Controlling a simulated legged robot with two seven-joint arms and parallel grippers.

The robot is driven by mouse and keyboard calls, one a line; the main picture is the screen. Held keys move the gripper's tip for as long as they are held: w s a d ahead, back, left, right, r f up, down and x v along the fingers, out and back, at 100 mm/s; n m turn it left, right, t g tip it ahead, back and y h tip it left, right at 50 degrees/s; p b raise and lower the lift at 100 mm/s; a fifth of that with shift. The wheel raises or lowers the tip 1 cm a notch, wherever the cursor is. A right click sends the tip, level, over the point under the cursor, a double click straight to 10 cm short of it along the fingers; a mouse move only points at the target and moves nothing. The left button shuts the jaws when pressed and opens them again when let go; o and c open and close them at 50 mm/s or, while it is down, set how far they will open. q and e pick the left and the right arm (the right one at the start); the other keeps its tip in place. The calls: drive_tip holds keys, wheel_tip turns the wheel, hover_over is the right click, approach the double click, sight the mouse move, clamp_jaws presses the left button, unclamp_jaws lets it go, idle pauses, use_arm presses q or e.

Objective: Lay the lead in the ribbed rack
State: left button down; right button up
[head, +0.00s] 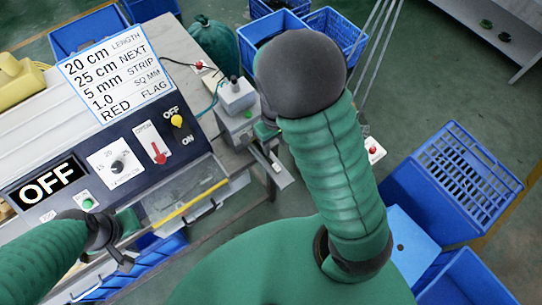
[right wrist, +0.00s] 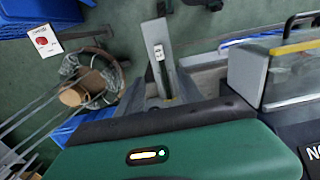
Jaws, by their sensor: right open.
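My right gripper (head: 270,165) shows below the grey machine at the bench's right end, with pale grey fingers partly hidden by my forearm. It is open, and I see nothing held in it. In the right wrist view a pale grey plate (right wrist: 159,58) stands above the green wrist housing. My left gripper (head: 121,260) is at the bench's front edge, small and dark; its jaw state is unclear. I cannot make out the lead or the ribbed rack with certainty in either view.
The control panel (head: 128,163) reads OFF, with a job card (head: 116,72) behind it. A clear guard with a yellow edge (head: 190,203) stands in front. The grey machine (head: 236,98) is at the bench end.

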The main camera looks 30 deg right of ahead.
sight(274, 164)
drive_tip(key=f+b, duration=0.1)
drive_tip(key=f, duration=0.5)
drive_tip(key=f+b, duration=0.1)
drive_tip(key=f, duration=0.5)
drive_tip(key=shift+a+f, duration=0.2)
drive_tip(key=shift+f, duration=0.05)
drive_tip(key=shift+d+f, duration=0.1)
drive_tip(key=shift+f, duration=0.2)
clamp_jaws()
